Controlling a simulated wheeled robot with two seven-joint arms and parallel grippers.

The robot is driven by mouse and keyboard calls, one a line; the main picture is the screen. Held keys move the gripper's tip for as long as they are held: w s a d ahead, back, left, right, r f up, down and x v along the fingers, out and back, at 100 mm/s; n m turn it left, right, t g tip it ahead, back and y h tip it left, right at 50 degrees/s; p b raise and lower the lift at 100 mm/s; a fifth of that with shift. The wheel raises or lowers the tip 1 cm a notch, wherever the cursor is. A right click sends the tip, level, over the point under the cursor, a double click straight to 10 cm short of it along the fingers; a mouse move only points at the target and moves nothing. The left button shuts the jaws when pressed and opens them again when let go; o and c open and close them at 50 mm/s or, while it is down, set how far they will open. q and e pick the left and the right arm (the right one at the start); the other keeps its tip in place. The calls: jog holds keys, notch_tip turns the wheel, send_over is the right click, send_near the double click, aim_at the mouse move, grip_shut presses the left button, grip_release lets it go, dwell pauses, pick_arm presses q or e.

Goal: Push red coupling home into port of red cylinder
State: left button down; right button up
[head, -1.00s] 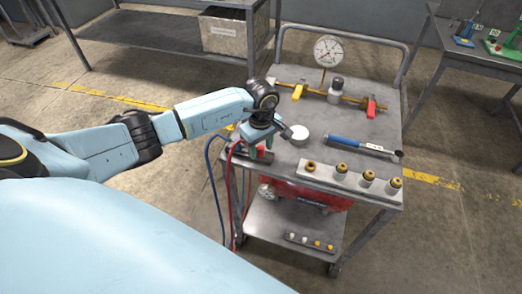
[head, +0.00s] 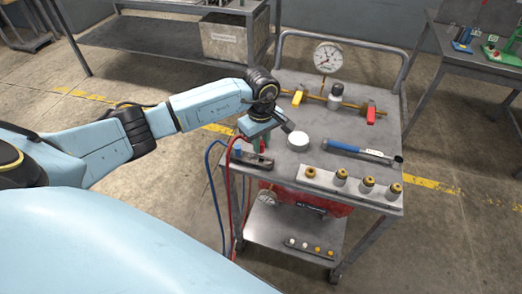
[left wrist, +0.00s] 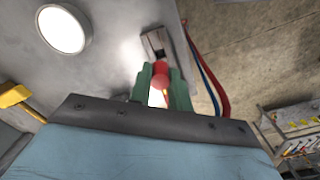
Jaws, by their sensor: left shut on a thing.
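My left gripper (head: 257,143) is over the near left corner of the cart top, pointing down. In the left wrist view its green fingers (left wrist: 162,88) are shut on the red coupling (left wrist: 160,70), whose rounded red end shows between them. The head view mostly hides the coupling behind the fingers. A grey holder block (head: 252,160) with a blue coupling (head: 238,152) sits just below the gripper. The red cylinder (head: 322,200) lies under the cart top, mostly covered by it; I cannot make out its port. My right gripper is not in view.
A round white-topped disc (head: 298,140), a blue-handled tool (head: 360,150) and a block with several brass fittings (head: 345,183) are on the cart. A gauge (head: 328,56) and valve pipe stand behind. Blue and red hoses (head: 232,190) hang at the left edge.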

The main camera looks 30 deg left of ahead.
pick_arm(q)
notch_tip(320, 180, up, 6)
jog(key=shift+f, duration=0.2)
jog(key=s+d+r+m, duration=0.5)
jog(key=d+r+m, duration=0.4)
jog(key=m, duration=0.5)
jog(key=shift+s, duration=0.2)
jog(key=shift+r, duration=0.1)
